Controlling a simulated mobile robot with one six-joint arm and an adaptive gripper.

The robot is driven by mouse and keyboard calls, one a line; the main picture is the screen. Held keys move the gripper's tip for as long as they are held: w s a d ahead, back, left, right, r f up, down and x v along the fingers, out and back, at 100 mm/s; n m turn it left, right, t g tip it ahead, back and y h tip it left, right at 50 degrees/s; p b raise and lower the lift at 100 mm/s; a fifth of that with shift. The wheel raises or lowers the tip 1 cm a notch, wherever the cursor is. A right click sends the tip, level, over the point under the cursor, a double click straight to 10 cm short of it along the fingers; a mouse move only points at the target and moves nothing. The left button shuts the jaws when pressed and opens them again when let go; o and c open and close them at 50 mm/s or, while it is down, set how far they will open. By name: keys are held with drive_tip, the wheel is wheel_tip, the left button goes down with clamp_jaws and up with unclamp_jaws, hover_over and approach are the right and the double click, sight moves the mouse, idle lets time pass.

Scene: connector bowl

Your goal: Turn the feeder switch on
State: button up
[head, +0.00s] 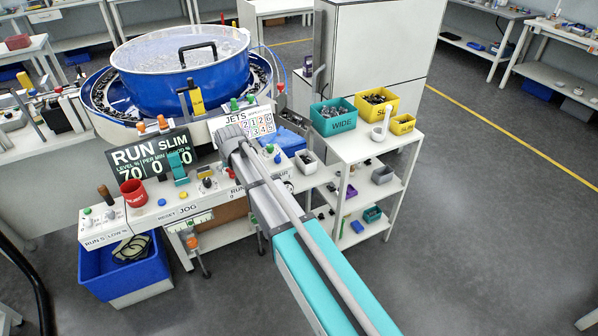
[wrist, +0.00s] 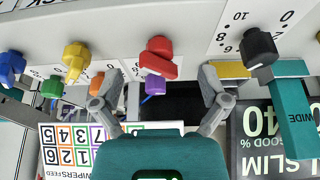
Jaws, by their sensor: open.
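The feeder console (head: 165,208) carries several coloured knobs and switches. In the wrist view a red turn knob (wrist: 158,62) sits between my spread fingertips, with a purple button (wrist: 154,84) close beside it. No label by the red knob is readable, so I cannot tell if it is the feeder switch. A card reading "WIPERS FEED" (wrist: 70,150) with numbered squares lies at lower left. My gripper (wrist: 159,80) is open and empty, its fingers either side of the red knob; contact is unclear. In the head view my arm reaches over the console and hides part of it.
Close by are a yellow knob (wrist: 76,58), a blue knob (wrist: 10,66), a black dial (wrist: 258,46) and a teal lever (wrist: 292,110). The blue bowl (head: 185,85) stands behind the console.

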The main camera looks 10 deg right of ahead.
drive_tip(key=shift+w+d+n+g+y, duration=0.15)
drive_tip(key=shift+n+y, duration=0.25)
drive_tip(key=shift+n, duration=0.7)
drive_tip(key=shift+s+a+n+g+y, duration=0.15)
drive_tip(key=shift+n+y, duration=0.25)
drive_tip(key=shift+n, duration=0.7)
drive_tip(key=shift+w+d+n+g+y, duration=0.1)
drive_tip(key=shift+n+g+y, duration=0.2)
drive_tip(key=shift+n, duration=0.8)
drive_tip(key=shift+w+d+n+g+y, duration=0.15)
drive_tip(key=shift+n+g, duration=0.25)
drive_tip(key=shift+n, duration=0.7)
drive_tip(key=shift+s+r, duration=0.1)
drive_tip(key=shift+r, duration=0.15)
drive_tip(key=p+v, duration=1.3)
drive_tip(key=v, duration=0.1)
drive_tip(key=s+d+f+m+g+h, duration=0.1)
drive_tip(key=s+d+m+h, duration=0.1)
drive_tip(key=s+d+m, duration=0.6)
drive_tip(key=shift+s+d+m+g+h+p, duration=0.35)
drive_tip(key=shift+s+d, duration=2.65)
drive_tip(key=shift+s, duration=1.5)
drive_tip(key=shift+f, duration=0.1)
drive_tip(key=s+d+m+h, duration=0.1)
drive_tip(key=s+d+m, duration=0.2)
drive_tip(key=s, duration=0.3)
drive_tip(key=shift+s+d, duration=0.2)
drive_tip(key=shift+d, duration=0.35)
